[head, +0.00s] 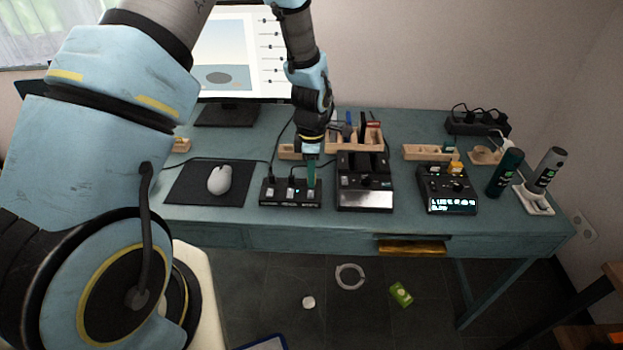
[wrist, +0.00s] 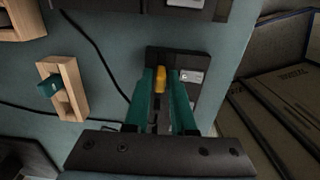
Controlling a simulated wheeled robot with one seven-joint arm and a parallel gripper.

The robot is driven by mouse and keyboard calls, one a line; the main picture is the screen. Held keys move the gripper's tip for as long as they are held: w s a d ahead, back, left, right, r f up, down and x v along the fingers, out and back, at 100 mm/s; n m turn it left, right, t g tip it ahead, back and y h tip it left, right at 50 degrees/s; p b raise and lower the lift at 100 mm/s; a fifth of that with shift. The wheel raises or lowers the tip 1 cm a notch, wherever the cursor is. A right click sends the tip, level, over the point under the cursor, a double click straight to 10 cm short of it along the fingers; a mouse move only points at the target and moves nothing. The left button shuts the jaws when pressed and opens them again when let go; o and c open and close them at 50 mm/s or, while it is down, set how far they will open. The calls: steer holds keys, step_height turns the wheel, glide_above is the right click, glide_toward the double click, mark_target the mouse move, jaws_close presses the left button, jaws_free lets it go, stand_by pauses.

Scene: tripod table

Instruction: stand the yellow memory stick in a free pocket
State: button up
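The yellow memory stick (wrist: 160,80) shows between my gripper's teal fingers in the wrist view, near their tips and close against the left finger. My gripper (head: 311,186) points down at the right end of a black hub (head: 276,195) in the head view; the stick is hidden there. Whether the fingers press on the stick from both sides is unclear, and so is whether its lower end sits in the hub. A small wooden holder (wrist: 73,88) with pockets lies behind the hub; a teal stick (wrist: 48,86) is in it. It also shows in the head view (head: 288,152), partly hidden by my arm.
A black two-slot device (head: 365,196) stands close right of the hub. A wooden organiser (head: 370,140) is behind it. Further right are another wooden tray (head: 418,152), a lit black device (head: 447,203) and two bottles. A mouse (head: 220,179) on its pad (head: 185,188) is left.

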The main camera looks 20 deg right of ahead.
jaws_close()
steer(key=shift+r, duration=0.15)
